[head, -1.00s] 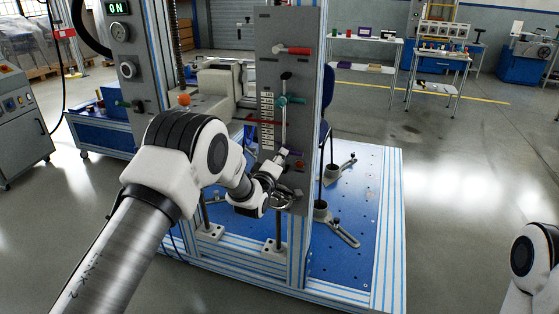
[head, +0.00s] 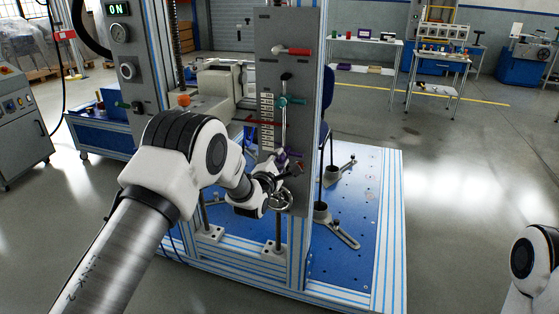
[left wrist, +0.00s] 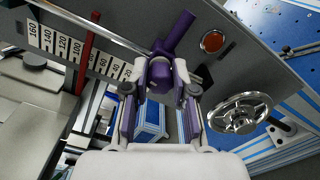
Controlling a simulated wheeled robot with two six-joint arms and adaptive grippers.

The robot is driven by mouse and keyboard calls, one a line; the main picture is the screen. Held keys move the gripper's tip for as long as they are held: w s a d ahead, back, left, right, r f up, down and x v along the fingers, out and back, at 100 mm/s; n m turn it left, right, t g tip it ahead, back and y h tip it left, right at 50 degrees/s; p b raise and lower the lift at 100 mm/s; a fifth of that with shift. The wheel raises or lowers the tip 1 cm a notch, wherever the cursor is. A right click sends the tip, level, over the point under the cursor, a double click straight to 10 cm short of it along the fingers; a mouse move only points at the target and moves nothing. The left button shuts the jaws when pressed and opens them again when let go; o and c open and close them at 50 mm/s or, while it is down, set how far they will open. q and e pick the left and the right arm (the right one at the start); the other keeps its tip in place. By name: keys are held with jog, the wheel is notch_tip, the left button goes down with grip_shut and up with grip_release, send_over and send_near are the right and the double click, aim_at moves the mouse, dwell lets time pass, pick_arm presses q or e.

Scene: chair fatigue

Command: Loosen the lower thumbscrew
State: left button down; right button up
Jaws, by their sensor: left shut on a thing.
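The lower thumbscrew is a purple knob with a bar handle (left wrist: 178,30) on the grey panel, just below the scale's low end. In the left wrist view my left gripper (left wrist: 163,70) is shut on its purple knob, and the bar points up and right. In the head view my left gripper (head: 282,164) is at the lower part of the panel (head: 268,30) and mostly hides the thumbscrew. A teal thumbscrew (head: 291,100) sits higher on the same slot. My right gripper is out of view.
A chrome handwheel (left wrist: 240,112) is close to the right of the gripper, with an orange-red button (left wrist: 212,41) above it. A red pointer (left wrist: 89,50) crosses the scale (left wrist: 65,48). The blue base plate (head: 345,205) lies below.

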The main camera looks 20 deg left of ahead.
pick_arm(q)
jog(key=shift+n, duration=0.5)
jog(key=c, duration=0.9)
grip_release()
jog(key=shift+c, duration=0.2)
jog(key=s, duration=1.2)
jog(key=shift+a, duration=0.2)
